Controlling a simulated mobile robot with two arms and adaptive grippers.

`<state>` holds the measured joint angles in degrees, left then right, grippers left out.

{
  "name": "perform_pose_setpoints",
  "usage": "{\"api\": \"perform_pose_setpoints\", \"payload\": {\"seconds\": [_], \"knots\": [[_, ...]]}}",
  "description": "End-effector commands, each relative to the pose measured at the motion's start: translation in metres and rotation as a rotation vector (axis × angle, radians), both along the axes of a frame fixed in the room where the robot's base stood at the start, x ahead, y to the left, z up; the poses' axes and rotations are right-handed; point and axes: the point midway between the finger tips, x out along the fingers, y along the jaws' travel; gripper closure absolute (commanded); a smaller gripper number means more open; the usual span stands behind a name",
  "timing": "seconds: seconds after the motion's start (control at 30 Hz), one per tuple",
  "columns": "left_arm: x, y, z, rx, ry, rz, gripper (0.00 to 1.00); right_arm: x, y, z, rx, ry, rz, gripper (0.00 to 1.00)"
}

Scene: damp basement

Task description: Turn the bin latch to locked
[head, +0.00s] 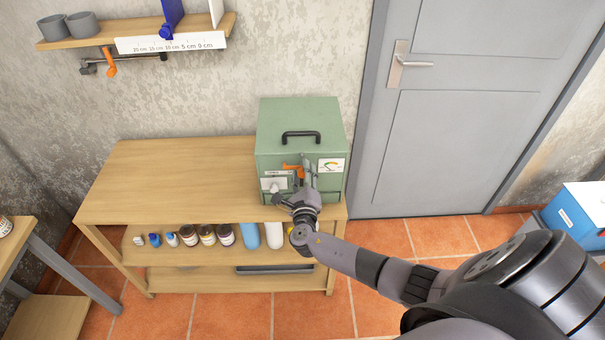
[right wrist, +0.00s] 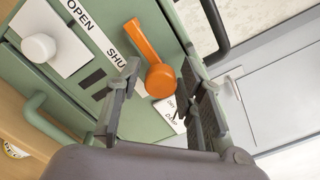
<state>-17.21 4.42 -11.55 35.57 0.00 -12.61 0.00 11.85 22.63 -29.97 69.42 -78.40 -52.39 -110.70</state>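The green bin (head: 302,125) stands on the right end of the wooden bench, with a black handle on top. Its orange latch (head: 292,168) is on the front face; in the right wrist view the latch (right wrist: 150,55) has a round hub and an arm slanting to the upper left. My right gripper (head: 301,183) is in front of the bin. In the right wrist view its fingers (right wrist: 160,92) are apart, one on each side of the hub; contact cannot be told. It partly hides the front in the head view. My left gripper is out of view.
A white knob (right wrist: 38,47) sits on a plate beside lettering reading OPEN and SHU. Jars and bottles (head: 208,235) fill the shelf below. The left benchtop (head: 165,180) is clear. A grey door (head: 455,120) is at right.

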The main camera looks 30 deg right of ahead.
Motion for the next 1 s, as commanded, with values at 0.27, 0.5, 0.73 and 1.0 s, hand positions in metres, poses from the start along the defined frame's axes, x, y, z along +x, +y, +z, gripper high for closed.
{"api": "perform_pose_setpoints", "payload": {"seconds": [0.27,0.5,0.73,1.0], "knots": [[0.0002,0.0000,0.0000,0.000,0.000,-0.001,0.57,-0.0001,0.0002,-0.0001,0.000,0.000,0.000,0.85],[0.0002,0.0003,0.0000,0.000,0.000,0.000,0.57,-0.0001,0.0003,0.0001,0.000,0.000,0.000,1.00],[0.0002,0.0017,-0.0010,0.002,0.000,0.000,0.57,-0.0001,0.0004,-0.0003,0.008,-0.006,0.001,1.00],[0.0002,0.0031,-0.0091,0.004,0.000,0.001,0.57,0.0003,0.0002,-0.0011,0.096,-0.061,0.001,1.00]]}}
